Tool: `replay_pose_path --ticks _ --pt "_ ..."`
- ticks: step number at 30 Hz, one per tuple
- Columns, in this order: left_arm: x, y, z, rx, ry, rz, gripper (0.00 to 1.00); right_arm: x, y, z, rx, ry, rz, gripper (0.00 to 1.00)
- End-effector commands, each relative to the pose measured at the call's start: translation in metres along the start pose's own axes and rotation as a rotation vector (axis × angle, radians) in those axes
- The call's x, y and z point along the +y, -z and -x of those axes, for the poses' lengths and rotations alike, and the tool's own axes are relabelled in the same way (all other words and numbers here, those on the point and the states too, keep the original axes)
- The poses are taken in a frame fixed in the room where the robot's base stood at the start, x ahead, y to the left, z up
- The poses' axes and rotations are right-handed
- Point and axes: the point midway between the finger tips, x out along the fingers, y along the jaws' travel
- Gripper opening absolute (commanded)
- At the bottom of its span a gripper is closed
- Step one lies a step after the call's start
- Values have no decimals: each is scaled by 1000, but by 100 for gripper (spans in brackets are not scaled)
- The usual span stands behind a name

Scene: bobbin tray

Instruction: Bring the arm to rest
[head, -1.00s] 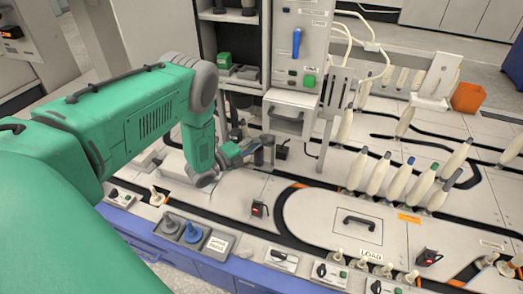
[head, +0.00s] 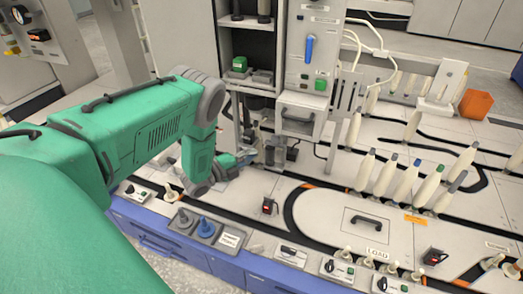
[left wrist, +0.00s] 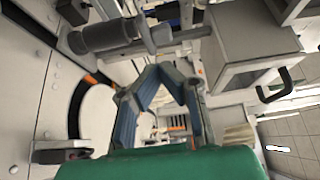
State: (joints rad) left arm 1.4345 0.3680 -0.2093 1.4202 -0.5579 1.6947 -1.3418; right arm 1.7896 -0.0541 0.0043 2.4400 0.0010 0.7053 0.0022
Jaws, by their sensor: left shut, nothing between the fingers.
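My left arm (head: 150,140) comes in from the left, green with grey joints, bent down at its far end. I cannot tell how far the fingertips are from the post. My right gripper is not in view.
A cabinet with a drawer handle (head: 300,118) stands behind the gripper. Several white bobbins (head: 387,176) stand upright to the right. A tray with a grey and a blue peg (head: 207,228) is at the front edge. An orange box (head: 476,104) is far right.

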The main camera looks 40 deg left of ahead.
Motion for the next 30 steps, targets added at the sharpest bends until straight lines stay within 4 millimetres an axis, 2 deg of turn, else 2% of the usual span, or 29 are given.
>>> replay_pose_path --ticks 3,9,15,22,26,29,30 --pt "-2 -6 22 -3 -3 0 0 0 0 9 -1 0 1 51" --pt "-3 -10 46 -1 -2 -3 0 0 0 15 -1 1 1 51" --pt "-2 -12 55 -1 -1 -4 0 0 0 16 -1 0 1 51" --pt "-1 -11 54 -8 -12 21 0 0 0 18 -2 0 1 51" --pt "2 16 48 -80 -127 214 0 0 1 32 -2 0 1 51" --pt "6 62 52 -207 -314 509 0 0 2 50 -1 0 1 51" --pt "7 86 61 -280 -406 643 0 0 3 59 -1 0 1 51"
